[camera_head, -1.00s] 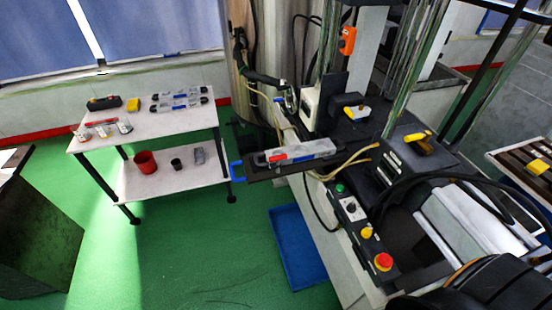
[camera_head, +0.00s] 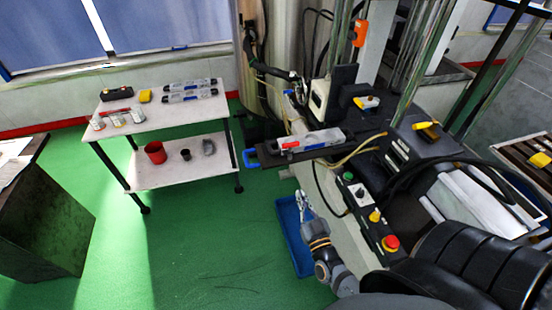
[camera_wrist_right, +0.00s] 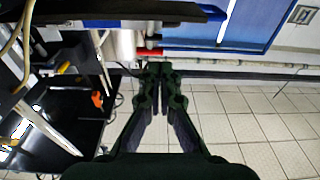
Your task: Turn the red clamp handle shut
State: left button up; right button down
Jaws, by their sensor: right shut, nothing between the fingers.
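The red clamp handle (camera_head: 290,145) lies at the left end of a grey and white mould (camera_head: 322,138). The mould rests on a dark shelf (camera_head: 268,160) with a blue handle at its left end, sticking out from the machine. My right gripper (camera_head: 303,202) is below the shelf in the head view, in front of the blue tray and apart from the handle. Its fingers are together and empty in the right wrist view (camera_wrist_right: 159,72). I cannot pick out the clamp handle for sure in the wrist view. My left gripper is not in view.
A white two-tier cart (camera_head: 175,125) stands at the left with small items and more moulds. A blue tray (camera_head: 291,222) lies on the green floor. The control panel with a red button (camera_head: 390,243) is right of my arm. Cables run behind the shelf.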

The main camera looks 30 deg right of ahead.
notch_tip(320, 180, up, 3)
jog(key=shift+f+t+h, duration=0.1)
jog(key=shift+t+h, duration=0.2)
jog(key=shift+w, duration=0.1)
jog(key=p, duration=0.4)
send_near(288, 156)
jog(key=w+r, duration=0.5)
jog(key=r, duration=0.1)
jog(key=shift+w, duration=0.6)
jog(key=shift+m, duration=0.3)
